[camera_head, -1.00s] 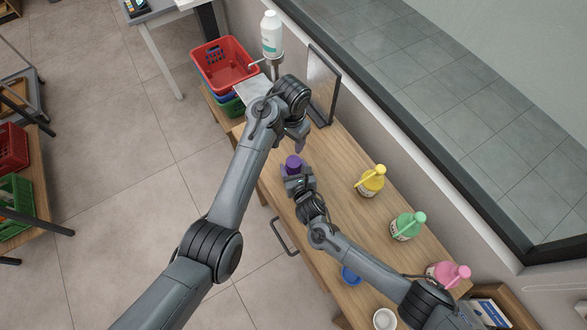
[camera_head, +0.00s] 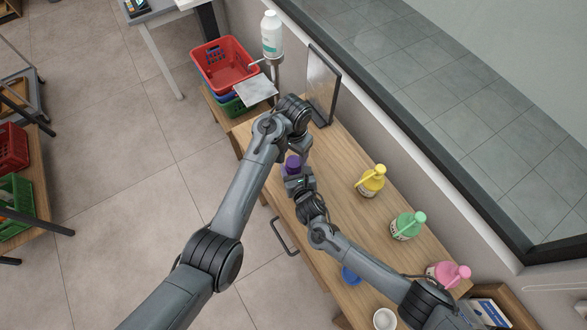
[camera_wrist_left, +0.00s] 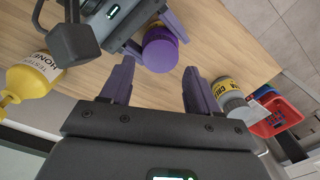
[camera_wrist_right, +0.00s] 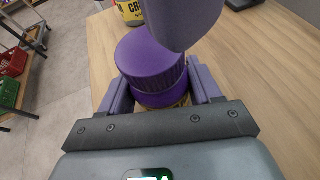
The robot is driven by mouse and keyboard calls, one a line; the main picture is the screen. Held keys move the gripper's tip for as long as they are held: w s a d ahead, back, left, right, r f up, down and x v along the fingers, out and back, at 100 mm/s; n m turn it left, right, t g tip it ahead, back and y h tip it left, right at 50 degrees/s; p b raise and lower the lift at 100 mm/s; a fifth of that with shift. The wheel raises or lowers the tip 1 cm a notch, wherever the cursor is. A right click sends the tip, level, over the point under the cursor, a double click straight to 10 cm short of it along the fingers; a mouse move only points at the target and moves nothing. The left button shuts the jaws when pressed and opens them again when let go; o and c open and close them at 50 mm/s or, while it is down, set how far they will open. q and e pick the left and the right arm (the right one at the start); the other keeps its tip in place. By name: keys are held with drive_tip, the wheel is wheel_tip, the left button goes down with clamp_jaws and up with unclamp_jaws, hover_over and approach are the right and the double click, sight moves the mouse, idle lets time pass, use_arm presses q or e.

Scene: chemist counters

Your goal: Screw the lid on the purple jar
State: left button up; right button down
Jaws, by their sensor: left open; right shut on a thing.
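The purple jar (camera_head: 289,172) stands on the wooden counter with the purple lid (camera_head: 293,161) on top of it. The lid also shows in the left wrist view (camera_wrist_left: 160,52) and the right wrist view (camera_wrist_right: 150,60); whether it is fully seated I cannot tell. My right gripper (camera_wrist_right: 160,92) is shut around the jar's body, below the lid. My left gripper (camera_wrist_left: 158,72) is open and empty, close beside the lid, with its fingers apart from it in its own view. One left finger crosses the top of the right wrist view, hiding part of the lid's surroundings.
Yellow (camera_head: 371,181), green (camera_head: 407,226) and pink (camera_head: 447,273) bottles line the counter's wall side. A grey jar (camera_wrist_left: 231,97) with a yellow label stands near the lid. A dark upright panel (camera_head: 322,85) and red basket (camera_head: 224,64) are farther back.

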sight(294, 161)
use_arm(q)
drive_tip(key=shift+f, duration=2.2)
drive_tip(key=c, duration=0.9)
drive_tip(key=o, duration=1.3)
drive_tip(key=shift+c, duration=0.2)
drive_tip(key=shift+r, duration=0.15)
wheel_tip(294, 161, up, 8)
drive_tip(key=shift+r, duration=0.1)
drive_tip(key=shift+w+a+r, duration=0.3)
drive_tip(key=shift+w+r, duration=0.05)
drive_tip(key=shift+w, duration=0.15)
